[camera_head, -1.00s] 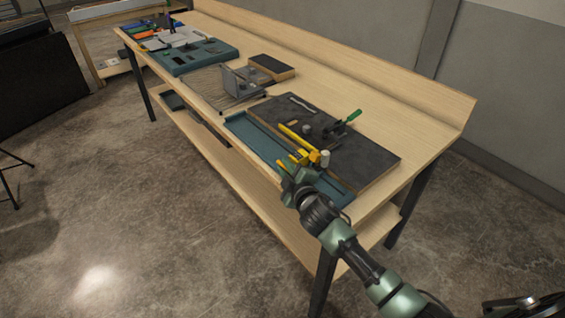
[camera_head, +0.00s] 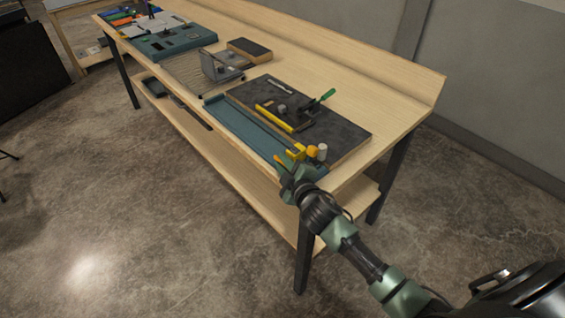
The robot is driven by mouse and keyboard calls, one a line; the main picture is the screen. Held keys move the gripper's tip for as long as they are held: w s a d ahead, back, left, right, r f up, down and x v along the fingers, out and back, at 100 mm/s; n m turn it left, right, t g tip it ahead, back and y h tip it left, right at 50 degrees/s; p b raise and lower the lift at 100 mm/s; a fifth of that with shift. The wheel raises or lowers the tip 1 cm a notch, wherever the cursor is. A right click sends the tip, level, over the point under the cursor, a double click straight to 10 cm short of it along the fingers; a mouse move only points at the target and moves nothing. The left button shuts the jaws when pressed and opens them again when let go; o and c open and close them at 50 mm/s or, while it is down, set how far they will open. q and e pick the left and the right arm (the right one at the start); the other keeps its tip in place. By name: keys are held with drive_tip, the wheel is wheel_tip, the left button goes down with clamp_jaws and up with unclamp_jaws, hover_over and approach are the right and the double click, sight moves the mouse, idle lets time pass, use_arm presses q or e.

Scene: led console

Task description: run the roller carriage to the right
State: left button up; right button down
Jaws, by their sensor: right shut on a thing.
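The roller carriage (camera_head: 312,151) is a small yellow-and-orange piece with a pale cylinder on its right side. It is at the near right end of the long teal tray (camera_head: 240,128), by the front edge of the dark board (camera_head: 340,134). My right gripper (camera_head: 291,165) reaches in from the lower right and is shut on the carriage. The gripper's own body hides the exact contact. My left gripper is not in view.
On the dark board lie a yellow bar (camera_head: 273,117) and a green-handled tool (camera_head: 327,95). Farther left on the wooden bench are a grey bracket (camera_head: 215,66), a dark-topped block (camera_head: 250,50) and a teal panel (camera_head: 165,43). The bench's right end is bare.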

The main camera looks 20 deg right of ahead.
drive_tip(key=c, duration=1.5)
unclamp_jaws()
drive_tip(key=shift+s+d, duration=0.1)
drive_tip(key=shift+o, duration=0.2)
drive_tip(key=shift+s, duration=0.2)
drive_tip(key=shift+s, duration=0.2)
drive_tip(key=b+v, duration=0.1)
drive_tip(key=v, duration=0.6)
drive_tip(key=shift+s+r, duration=0.15)
drive_tip(key=shift+s, duration=0.1)
